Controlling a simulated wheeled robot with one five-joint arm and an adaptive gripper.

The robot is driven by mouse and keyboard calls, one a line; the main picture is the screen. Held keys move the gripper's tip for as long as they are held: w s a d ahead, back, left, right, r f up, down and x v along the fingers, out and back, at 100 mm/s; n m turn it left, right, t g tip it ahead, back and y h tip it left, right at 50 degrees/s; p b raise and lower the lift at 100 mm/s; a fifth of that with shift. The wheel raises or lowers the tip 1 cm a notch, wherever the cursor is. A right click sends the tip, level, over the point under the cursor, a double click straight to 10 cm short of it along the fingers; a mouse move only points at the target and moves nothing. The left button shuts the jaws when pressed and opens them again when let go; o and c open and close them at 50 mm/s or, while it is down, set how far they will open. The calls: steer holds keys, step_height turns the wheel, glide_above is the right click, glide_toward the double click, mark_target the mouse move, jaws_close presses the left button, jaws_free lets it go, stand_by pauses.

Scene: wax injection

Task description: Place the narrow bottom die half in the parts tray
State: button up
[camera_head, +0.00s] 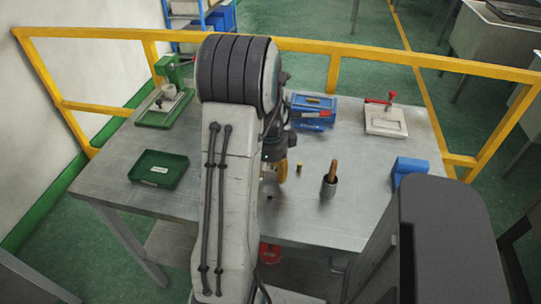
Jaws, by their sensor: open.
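A green tray (159,169) with a white label lies on the left of the table; it looks like the parts tray and appears empty. My gripper (275,182) is low over the middle of the table, to the right of the tray, and partly hidden behind my arm. It is open. A small dark piece (269,197) shows just below it, too small to identify. A small brass-coloured piece (299,168) stands on the table just right of my gripper. I cannot tell which piece is the narrow bottom die half; it may be hidden.
A green press (165,100) stands at the back left. A blue box (313,110) and a red-handled clamp (386,117) are at the back. A blue block (410,168) is at right. Yellow rails (300,46) run behind.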

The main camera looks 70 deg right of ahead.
step_height(320, 180, up, 12)
steer(key=p, duration=0.1)
steer(key=shift+a+f, duration=0.2)
steer(key=shift+a, duration=0.2)
